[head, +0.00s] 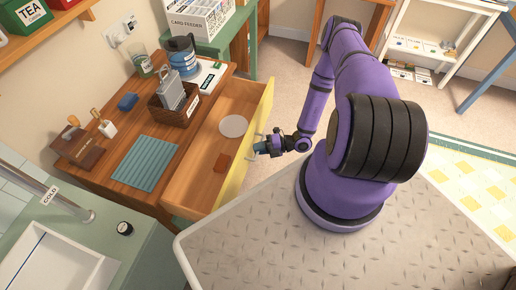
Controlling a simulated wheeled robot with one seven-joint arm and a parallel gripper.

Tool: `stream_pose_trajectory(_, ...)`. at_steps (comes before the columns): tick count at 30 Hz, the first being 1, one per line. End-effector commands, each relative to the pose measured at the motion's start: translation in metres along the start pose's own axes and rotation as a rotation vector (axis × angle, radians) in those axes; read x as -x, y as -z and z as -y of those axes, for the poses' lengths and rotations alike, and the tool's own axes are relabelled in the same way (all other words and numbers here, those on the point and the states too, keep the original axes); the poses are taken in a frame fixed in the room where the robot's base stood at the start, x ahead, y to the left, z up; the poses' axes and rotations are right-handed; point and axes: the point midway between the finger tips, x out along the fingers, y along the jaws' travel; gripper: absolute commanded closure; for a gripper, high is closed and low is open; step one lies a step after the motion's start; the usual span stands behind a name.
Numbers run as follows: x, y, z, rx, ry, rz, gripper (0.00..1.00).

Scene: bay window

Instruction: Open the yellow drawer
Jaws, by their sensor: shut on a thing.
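The yellow drawer (235,159) is pulled well out of the wooden cabinet on the left, and its inside shows. A pale round disc (233,125) and a small brown-orange piece (222,163) lie in it. My gripper (260,148) is at the outer side of the yellow front, shut on the drawer's pale handle (256,138). The fingertips are small in the head view, and part of the handle is hidden by them.
On the wooden top (117,181) are a blue-green ribbed mat (146,163), a brown basket (184,117), a glass (140,64) and a blue-banded jar (182,57). A counter with a sink (45,262) is at lower left.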

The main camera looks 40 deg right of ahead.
Motion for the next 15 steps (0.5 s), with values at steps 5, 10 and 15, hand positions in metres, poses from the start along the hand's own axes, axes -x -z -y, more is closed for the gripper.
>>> stream_pose_trajectory(5,0.0001,-0.0001,0.0003,0.0,0.001,0.0,0.63)
stream_pose_trajectory(10,-0.0001,-0.0002,0.0001,0.0,0.001,0.0,0.63)
stream_pose_trajectory(15,0.0059,-0.0007,0.0001,0.001,0.001,0.001,0.63)
